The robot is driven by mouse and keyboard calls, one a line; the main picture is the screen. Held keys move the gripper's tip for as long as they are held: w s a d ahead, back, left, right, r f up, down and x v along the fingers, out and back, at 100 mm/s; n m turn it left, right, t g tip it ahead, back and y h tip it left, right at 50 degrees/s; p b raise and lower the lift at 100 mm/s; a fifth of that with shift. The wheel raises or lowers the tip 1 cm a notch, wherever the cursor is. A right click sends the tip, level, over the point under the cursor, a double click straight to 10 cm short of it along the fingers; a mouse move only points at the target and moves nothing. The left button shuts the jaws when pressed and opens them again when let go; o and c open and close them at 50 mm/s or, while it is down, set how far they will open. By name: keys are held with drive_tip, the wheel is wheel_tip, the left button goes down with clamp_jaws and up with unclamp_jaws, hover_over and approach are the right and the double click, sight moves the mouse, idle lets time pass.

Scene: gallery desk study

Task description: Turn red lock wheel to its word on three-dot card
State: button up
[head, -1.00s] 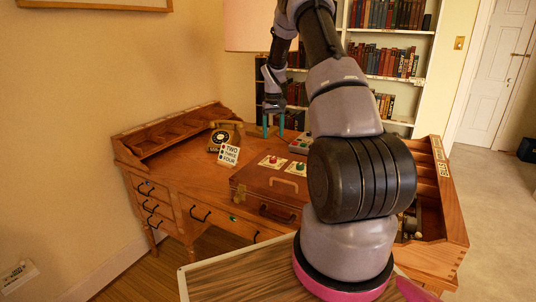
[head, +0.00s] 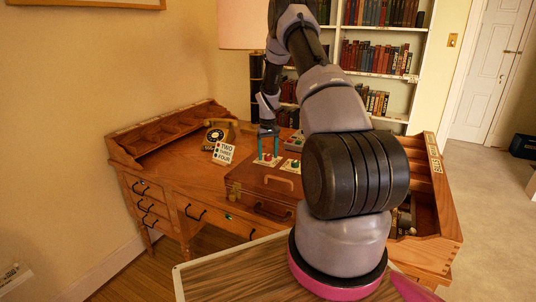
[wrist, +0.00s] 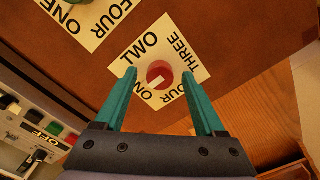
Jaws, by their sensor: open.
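The red lock wheel (wrist: 160,72) sits on a square cream plate (wrist: 125,62) marked ONE, TWO, THREE and FOUR, on the brown case (head: 262,183). Its pale mark points to lower left in the wrist view, towards ONE. My gripper (wrist: 160,76) is open, its teal fingers on either side of the wheel with gaps. In the head view my gripper (head: 268,156) is down at the red wheel. The three-dot card (head: 223,154) stands left of the case and reads TWO, THREE, FOUR. Its dot colours are too small to tell surely.
A green wheel (head: 294,164) on its own plate is beside the red one. A box with switches and the word OFF (wrist: 35,120) lies close by. A black telephone (head: 215,135) stands behind the card. The desk top (head: 180,165) is clear at left.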

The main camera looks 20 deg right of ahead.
clamp_jaws()
drive_tip(key=shift+m, duration=0.3)
drive_tip(key=m, duration=0.3)
drive_tip(key=shift+m, duration=0.3)
drive_tip(key=m, duration=0.4)
drive_tip(key=shift+m, duration=0.3)
drive_tip(key=m, duration=0.4)
drive_tip(key=shift+m, duration=2.5)
